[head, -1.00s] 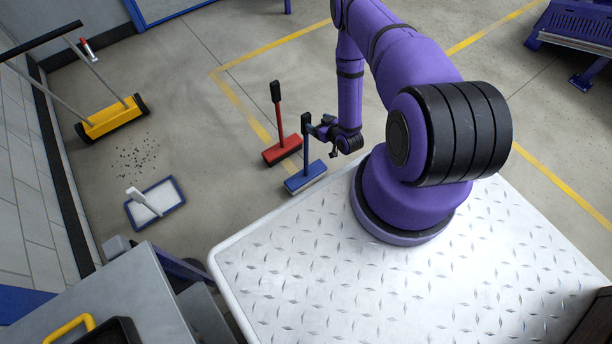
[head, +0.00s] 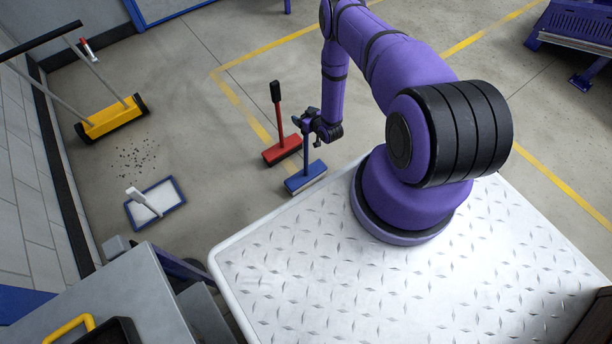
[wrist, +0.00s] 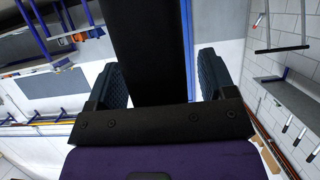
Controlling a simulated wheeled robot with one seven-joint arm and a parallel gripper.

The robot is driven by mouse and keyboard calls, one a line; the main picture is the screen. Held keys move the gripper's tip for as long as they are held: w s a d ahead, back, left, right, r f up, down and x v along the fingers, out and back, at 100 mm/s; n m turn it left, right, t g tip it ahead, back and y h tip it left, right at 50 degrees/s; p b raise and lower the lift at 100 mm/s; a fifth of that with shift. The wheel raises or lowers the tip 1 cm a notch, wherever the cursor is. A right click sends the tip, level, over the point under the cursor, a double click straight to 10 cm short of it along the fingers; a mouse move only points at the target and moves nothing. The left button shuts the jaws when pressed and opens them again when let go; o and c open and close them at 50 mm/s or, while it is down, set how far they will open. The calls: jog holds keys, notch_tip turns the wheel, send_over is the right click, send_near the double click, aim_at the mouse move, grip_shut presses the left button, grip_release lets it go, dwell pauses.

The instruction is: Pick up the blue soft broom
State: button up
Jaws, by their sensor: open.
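The blue soft broom (head: 305,179) stands upright on the floor in the head view, with a blue head, a blue stick and a black grip at the top. My gripper (head: 312,120) is at the level of the broom's grip and partly hides it. In the wrist view my gripper (wrist: 162,82) is open, with a dark finger pad on each side. A wide black bar, which looks like the broom's grip (wrist: 160,45), runs between the pads with a gap visible on both sides.
A red broom (head: 282,150) stands close behind and left of the blue one. The floor behind the brooms is clear.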

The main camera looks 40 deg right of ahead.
jog(key=shift+w, duration=0.1)
jog(key=c, duration=1.3)
jog(key=shift+r, duration=0.1)
